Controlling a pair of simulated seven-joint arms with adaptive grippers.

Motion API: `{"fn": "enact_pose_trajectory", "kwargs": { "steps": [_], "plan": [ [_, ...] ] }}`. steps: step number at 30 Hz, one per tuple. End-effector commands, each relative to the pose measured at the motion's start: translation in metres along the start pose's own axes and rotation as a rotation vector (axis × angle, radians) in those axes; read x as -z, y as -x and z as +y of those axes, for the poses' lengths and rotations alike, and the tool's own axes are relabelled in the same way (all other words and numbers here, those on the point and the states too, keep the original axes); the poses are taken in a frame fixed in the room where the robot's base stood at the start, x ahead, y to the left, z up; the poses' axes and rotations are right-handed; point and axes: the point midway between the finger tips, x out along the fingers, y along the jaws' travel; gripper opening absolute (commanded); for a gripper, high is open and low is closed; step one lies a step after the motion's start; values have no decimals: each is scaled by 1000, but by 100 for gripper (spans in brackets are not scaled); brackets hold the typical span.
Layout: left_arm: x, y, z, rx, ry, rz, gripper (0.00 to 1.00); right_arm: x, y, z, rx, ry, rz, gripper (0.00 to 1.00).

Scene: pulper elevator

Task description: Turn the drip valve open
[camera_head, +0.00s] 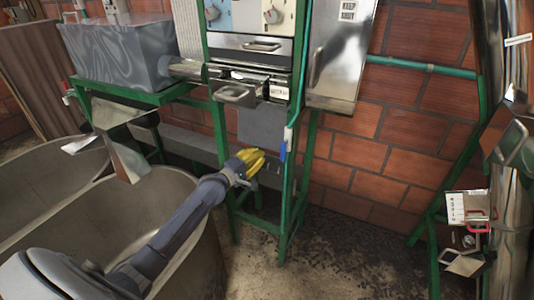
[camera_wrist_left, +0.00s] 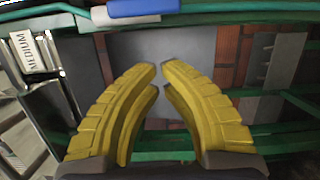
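A small blue handle (camera_head: 282,152), which looks like the drip valve's lever, hangs beside a thin pale pipe on the green frame. In the left wrist view a blue sleeve-like handle (camera_wrist_left: 142,8) lies across the top edge, on a pale pipe, partly cut off. My left gripper (camera_head: 259,160) has yellow fingers and is just left of the handle in the head view, apart from it. In the left wrist view its fingertips (camera_wrist_left: 161,70) have a narrow gap with nothing between them. My right gripper is not in view.
The green frame (camera_head: 221,165) carries a metal machine with a handled drawer (camera_head: 236,94). Two large grey tubs (camera_head: 160,215) stand at the lower left, under my left arm. A brick wall (camera_head: 370,140) is behind. The floor at lower middle is clear.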

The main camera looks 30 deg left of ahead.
Motion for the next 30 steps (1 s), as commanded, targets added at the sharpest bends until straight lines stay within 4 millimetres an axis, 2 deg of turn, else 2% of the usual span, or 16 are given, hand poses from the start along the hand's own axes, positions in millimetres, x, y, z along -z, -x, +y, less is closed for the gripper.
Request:
{"fn": "enact_pose_trajectory", "kwargs": {
  "steps": [3,9,15,22,26,30],
  "plan": [
    [0,20,0,2,-2,0,0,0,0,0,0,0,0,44],
    [0,46,0,1,-2,0,0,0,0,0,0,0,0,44],
    [0,60,1,0,-1,0,0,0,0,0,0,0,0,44],
    [-4,66,-3,10,-18,-5,0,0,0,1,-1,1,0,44],
    [-28,76,-25,68,-141,-36,0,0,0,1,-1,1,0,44],
    [-79,103,-74,197,-440,-115,0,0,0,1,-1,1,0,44]
  ]
}}
